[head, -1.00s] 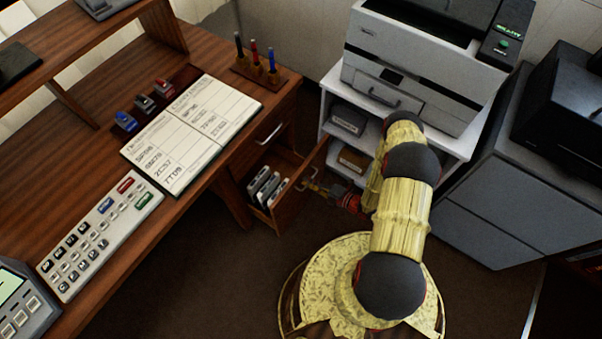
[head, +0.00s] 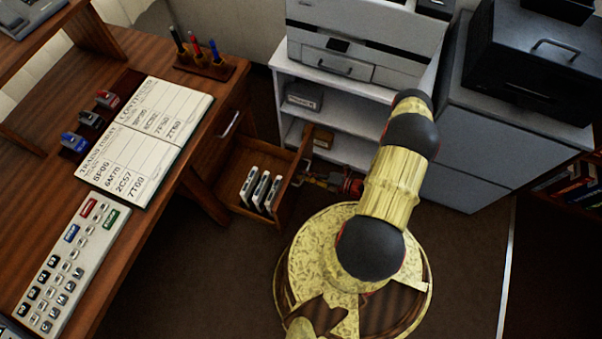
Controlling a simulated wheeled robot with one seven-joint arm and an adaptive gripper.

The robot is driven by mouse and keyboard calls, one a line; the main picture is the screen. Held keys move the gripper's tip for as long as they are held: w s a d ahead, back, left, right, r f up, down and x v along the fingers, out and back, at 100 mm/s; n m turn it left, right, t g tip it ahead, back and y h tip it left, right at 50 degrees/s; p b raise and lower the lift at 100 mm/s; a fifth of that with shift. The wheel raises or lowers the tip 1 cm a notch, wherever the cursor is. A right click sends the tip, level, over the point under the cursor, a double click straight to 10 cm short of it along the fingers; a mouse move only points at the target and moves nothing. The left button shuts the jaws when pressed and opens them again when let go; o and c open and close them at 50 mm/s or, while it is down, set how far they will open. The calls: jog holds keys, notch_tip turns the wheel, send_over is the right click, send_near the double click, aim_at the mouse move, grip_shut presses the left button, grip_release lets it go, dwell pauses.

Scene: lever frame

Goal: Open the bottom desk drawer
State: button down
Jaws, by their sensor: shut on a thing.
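The wooden desk (head: 150,228) stands at the left. Its bottom drawer (head: 232,162) is pulled well out, with several dark cartridge-like items with pale edges (head: 262,190) standing inside. My gripper (head: 308,181) is at the outer face of the drawer front, low beside the shelf. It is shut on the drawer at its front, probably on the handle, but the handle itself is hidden. The upper drawer, with a metal handle (head: 231,124), is closed above it.
A white shelf unit (head: 283,70) with a printer (head: 360,50) stands behind the drawer. A grey cabinet (head: 470,150) is at the right. Dark floor (head: 190,280) lies open in front of the desk.

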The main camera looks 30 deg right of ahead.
dwell(0.3)
jog(key=c, duration=2.2)
grip_release()
jog(key=shift+c, duration=0.2)
jog(key=shift+d, duration=0.1)
jog(key=v, duration=1.2)
